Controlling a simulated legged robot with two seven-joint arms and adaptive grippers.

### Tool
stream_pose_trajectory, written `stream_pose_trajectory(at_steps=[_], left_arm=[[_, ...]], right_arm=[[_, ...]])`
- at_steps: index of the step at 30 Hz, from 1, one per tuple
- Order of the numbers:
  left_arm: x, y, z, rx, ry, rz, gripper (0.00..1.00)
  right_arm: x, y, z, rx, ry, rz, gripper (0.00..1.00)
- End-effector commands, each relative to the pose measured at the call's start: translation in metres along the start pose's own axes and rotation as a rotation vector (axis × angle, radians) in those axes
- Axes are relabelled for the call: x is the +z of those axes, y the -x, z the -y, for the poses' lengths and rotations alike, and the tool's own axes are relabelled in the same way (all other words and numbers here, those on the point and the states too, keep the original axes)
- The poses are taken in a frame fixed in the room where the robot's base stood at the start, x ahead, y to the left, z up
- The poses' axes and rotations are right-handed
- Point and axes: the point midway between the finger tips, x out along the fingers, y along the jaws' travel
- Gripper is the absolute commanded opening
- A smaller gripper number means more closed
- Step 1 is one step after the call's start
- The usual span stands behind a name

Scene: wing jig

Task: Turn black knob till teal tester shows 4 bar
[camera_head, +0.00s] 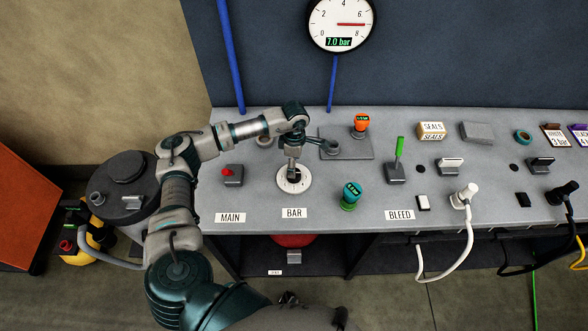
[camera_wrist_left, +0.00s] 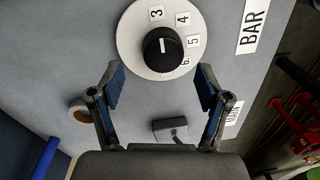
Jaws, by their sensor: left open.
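The black knob (camera_wrist_left: 162,48) sits on a white round dial (camera_wrist_left: 128,32) with numbers 3 to 6 visible, beside the BAR label (camera_wrist_left: 252,25). Its white mark is short; which number it points to is unclear. My left gripper (camera_wrist_left: 161,72) is open, its fingers apart on either side just short of the knob in the wrist view. In the head view my left gripper (camera_head: 293,168) is above the dial (camera_head: 294,188) and largely hides the knob. The teal tester (camera_head: 351,191) stands upright right of the dial; its small display is unreadable. My right gripper is not in view.
A wall gauge (camera_head: 342,24) reads 7.0 bar. Bench space around the dial's front is clear.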

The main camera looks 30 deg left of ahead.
Motion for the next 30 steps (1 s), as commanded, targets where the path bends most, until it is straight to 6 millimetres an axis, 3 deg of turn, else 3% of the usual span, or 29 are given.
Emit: stream_pose_trajectory(at_steps=[7, 18, 25, 30], left_arm=[[0.001, -0.033, 0.0, -0.001, 0.0, -0.001, 0.77], [0.0, -0.039, 0.0, 0.0, 0.0, 0.0, 0.77], [0.0, -0.039, -0.001, 0.0, 0.0, 0.001, 0.19], [0.0, -0.039, -0.001, 0.0, 0.002, 0.001, 0.16]], right_arm=[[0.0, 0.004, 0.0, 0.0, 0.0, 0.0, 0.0], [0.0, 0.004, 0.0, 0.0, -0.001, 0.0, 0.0], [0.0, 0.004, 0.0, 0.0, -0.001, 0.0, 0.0], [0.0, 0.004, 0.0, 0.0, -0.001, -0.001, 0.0]])
